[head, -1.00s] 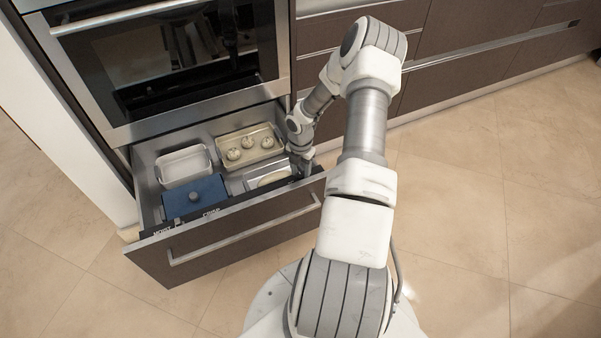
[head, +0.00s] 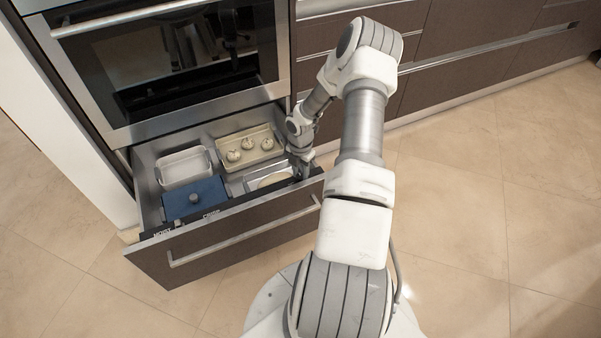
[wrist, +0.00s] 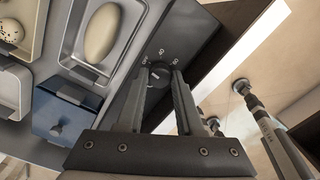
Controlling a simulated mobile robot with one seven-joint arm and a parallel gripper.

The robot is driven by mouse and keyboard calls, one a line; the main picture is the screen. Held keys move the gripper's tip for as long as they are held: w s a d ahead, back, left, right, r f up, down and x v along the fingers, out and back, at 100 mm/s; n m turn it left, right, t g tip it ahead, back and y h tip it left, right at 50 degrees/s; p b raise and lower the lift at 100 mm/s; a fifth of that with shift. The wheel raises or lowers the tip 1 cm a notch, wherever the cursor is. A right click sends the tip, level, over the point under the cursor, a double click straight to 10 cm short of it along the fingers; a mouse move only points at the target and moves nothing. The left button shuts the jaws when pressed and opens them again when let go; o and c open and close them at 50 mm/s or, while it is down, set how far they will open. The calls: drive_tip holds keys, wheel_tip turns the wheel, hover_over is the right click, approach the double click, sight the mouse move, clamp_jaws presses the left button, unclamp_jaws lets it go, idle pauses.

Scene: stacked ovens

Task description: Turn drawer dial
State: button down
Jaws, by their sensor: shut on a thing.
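The open drawer (head: 240,240) has a brown front and a dark control strip (wrist: 195,40) along its top edge. In the wrist view a dark round dial (wrist: 163,76) with small white marks around it sits on that strip. My gripper (wrist: 162,78) is shut on the dial, with one finger at each side of it. In the head view my gripper (head: 302,172) is down at the right end of the drawer's top edge. The dial is hidden there by the gripper.
The drawer holds a white dish (head: 184,167), a tan tray (head: 240,150) with several round pieces, a blue lidded box (head: 195,197) and a tray with a pale loaf (wrist: 103,32). A glass-front oven (head: 180,60) is above. The floor (head: 480,220) at right is clear.

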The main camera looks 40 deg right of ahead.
drive_tip(key=m, duration=0.9)
drive_tip(key=shift+m, duration=0.3)
drive_tip(key=m, duration=0.4)
drive_tip(key=shift+m, duration=0.3)
drive_tip(key=m, duration=0.4)
drive_tip(key=shift+w+m+b, duration=0.1)
drive_tip(key=shift+m+b, duration=0.2)
drive_tip(key=shift+b, duration=0.05)
drive_tip(key=m, duration=0.3)
drive_tip(key=shift+m, duration=0.3)
drive_tip(key=m+b, duration=0.1)
drive_tip(key=m, duration=0.3)
drive_tip(key=shift+m, duration=0.3)
drive_tip(key=m, duration=0.4)
drive_tip(key=shift+m, duration=2.1)
